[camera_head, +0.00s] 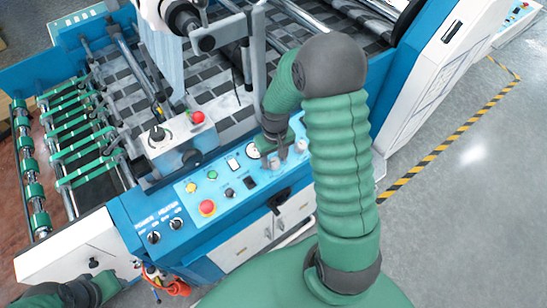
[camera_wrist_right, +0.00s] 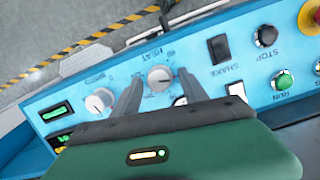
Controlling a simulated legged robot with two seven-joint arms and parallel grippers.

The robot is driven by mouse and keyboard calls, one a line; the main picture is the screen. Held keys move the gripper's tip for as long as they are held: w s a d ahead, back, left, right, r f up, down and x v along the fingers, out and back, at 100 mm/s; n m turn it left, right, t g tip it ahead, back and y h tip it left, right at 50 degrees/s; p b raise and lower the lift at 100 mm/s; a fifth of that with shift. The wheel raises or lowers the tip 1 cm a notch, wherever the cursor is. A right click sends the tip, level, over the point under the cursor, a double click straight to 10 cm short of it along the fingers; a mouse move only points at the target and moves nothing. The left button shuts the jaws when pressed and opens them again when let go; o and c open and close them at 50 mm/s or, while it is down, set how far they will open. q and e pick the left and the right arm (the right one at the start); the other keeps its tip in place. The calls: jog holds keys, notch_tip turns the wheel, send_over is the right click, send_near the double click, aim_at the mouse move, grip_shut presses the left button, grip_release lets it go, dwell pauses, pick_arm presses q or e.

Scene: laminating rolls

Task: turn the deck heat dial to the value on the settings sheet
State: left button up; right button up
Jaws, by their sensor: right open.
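The heat dial (camera_wrist_right: 160,77) is a pale round knob on the light blue panel, under the word HEAT in the right wrist view. My right gripper (camera_wrist_right: 160,88) is open, with one dark finger on each side of the dial. I cannot tell whether the fingers touch it. The dial's scale is too small to read. In the head view, my right gripper (camera_head: 282,152) points down at the panel and hides the heat dial. I cannot make out a readable settings sheet.
A second pale dial (camera_wrist_right: 98,101) and a green display (camera_wrist_right: 56,113) are beside the heat dial. A black switch (camera_wrist_right: 219,48), the stop button (camera_wrist_right: 266,36) and the green run button (camera_wrist_right: 283,81) lie on the other side. A red button (camera_head: 207,207) stands on the panel's left part.

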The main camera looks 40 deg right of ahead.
jog(key=shift+s+d, duration=0.1)
jog(key=shift+d, duration=0.3)
jog(key=shift+c, duration=1)
jog(key=shift+a, duration=0.55)
jog(key=c, duration=0.7)
grip_shut()
pick_arm(q)
jog(key=shift+s+d+r, duration=0.1)
jog(key=shift+d, duration=0.1)
pick_arm(e)
jog(key=shift+d, duration=0.2)
